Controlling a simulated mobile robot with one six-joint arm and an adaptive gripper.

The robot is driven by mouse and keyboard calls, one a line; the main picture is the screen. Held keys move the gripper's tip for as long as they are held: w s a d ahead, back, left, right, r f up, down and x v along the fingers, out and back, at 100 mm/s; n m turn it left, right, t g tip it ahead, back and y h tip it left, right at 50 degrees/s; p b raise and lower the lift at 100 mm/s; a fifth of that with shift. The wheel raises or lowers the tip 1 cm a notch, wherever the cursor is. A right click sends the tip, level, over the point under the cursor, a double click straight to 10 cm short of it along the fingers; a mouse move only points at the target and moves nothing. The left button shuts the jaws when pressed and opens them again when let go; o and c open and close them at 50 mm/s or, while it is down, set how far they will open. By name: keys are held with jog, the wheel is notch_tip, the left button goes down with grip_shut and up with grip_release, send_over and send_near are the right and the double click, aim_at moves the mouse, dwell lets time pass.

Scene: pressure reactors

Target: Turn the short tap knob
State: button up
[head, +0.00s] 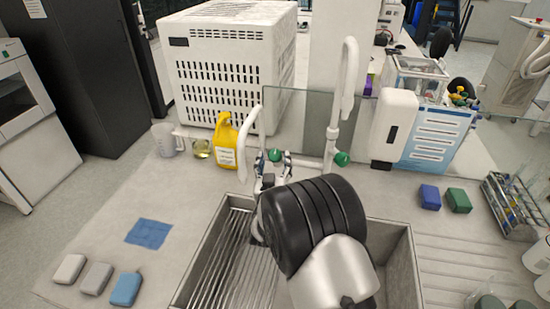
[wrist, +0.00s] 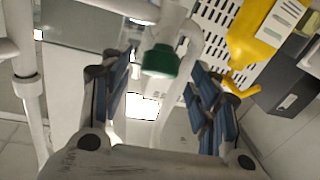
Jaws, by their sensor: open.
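The short tap (head: 245,140) stands at the back edge of the sink, with a white curved spout. Its green knob (head: 275,155) shows just beyond my gripper (head: 270,176). In the wrist view the green knob (wrist: 160,62) appears in the gap between the blue-padded fingers of my gripper (wrist: 162,82). The fingers are spread on either side of it, with a gap to each in the picture. I cannot tell how deep the knob sits between them. My black and silver arm hides part of the sink in the head view.
The tall tap (head: 347,85) with its own green knob (head: 342,158) stands close on the right. A clear panel (head: 300,115) is behind the taps. A yellow bottle (head: 226,142) stands to the left. The sink (head: 405,270) lies below my arm.

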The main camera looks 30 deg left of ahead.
aim_at(275, 158)
jog(key=shift+x, duration=1.85)
jog(key=shift+c, duration=0.3)
jog(key=c, duration=1)
